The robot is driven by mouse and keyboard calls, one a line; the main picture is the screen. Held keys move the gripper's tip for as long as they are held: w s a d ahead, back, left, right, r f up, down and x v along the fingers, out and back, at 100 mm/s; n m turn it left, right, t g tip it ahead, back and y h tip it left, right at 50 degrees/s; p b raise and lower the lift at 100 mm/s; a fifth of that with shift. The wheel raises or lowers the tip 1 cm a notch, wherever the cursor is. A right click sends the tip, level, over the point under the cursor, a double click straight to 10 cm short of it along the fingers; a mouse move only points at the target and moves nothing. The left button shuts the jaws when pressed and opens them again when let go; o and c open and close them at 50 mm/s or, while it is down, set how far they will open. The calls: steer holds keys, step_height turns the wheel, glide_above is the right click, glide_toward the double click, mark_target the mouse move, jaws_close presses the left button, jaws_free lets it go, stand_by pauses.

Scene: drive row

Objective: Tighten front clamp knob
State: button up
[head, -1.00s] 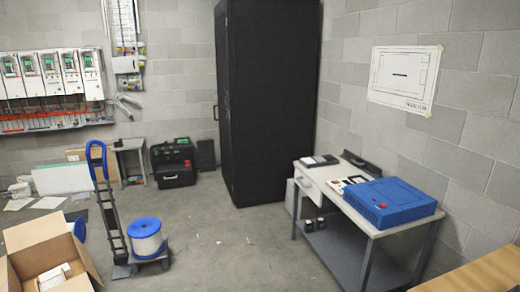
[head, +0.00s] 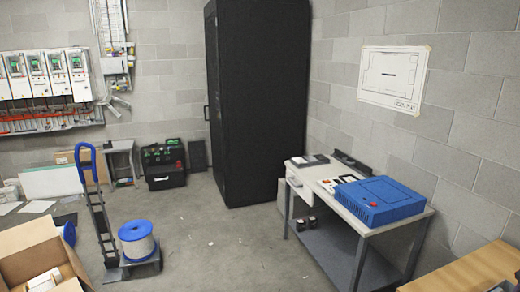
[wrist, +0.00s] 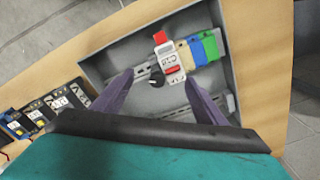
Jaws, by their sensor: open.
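In the wrist view my gripper (wrist: 159,76) is open, with its two purple fingers apart and nothing between their tips that it grips. A small black round knob (wrist: 156,80) with a light mark shows between and beyond the fingertips. It looks like a clamp knob, but I cannot tell whether it is the front one. It sits at the near left of a white and grey module (wrist: 169,58) with red parts, inside a grey tray (wrist: 100,62). I cannot see how tight the knob is. My gripper does not show in the head view.
Yellow, blue and green blocks (wrist: 208,46) stand right of the module. Dark devices (wrist: 48,112) lie left on the wooden bench (wrist: 40,85). In the head view, a blue box (head: 375,198) rests on a grey table (head: 338,221); a black cabinet (head: 258,100) stands behind.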

steer(key=shift+r+p, duration=2.15)
steer(key=shift+r, duration=1.35)
